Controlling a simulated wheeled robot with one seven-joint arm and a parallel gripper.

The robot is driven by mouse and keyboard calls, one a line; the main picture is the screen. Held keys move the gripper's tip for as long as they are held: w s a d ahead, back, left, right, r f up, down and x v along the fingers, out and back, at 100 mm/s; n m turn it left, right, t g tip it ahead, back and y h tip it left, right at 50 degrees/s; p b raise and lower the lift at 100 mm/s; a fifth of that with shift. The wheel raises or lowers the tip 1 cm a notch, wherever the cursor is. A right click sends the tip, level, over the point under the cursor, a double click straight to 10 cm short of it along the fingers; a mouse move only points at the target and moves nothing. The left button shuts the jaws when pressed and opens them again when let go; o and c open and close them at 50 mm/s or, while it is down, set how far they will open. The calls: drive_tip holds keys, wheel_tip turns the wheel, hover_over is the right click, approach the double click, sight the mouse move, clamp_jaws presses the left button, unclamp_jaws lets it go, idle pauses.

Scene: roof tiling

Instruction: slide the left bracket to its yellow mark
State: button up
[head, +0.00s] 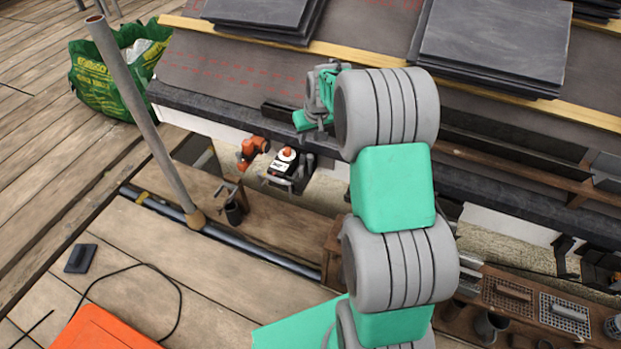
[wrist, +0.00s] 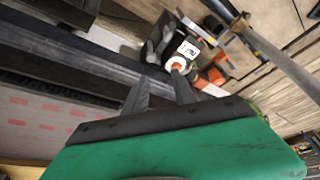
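My gripper (head: 316,132) is at the roof's eaves edge in the head view, beside a dark gutter-like strip (head: 280,111). In the wrist view its two dark fingers (wrist: 160,82) stand apart, with nothing seen held between them. I cannot clearly pick out the left bracket; it may be hidden by my gripper and arm or too dark against the eaves. No yellow mark on the eaves can be made out. The dark eaves edge (wrist: 75,62) runs beside the fingers in the wrist view.
A black box with a white label (head: 284,165) and an orange tool (head: 252,150) are below the eaves. A metal pole (head: 150,120) stands left, near a green bag (head: 110,85). Slate stacks (head: 495,45) lie on the roof. A tool shelf (head: 540,310) is lower right.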

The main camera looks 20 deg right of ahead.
drive_tip(key=b, duration=0.2)
approach(310, 157)
wheel_tip(310, 157, down, 2)
drive_tip(key=b+x, duration=0.1)
drive_tip(key=x, duration=0.2)
drive_tip(key=b+x, duration=0.1)
drive_tip(key=x, duration=0.3)
drive_tip(key=shift+w+f+b, duration=0.15)
drive_tip(key=shift+w+b, duration=0.15)
drive_tip(key=shift+w, duration=0.2)
clamp_jaws()
idle(0.4)
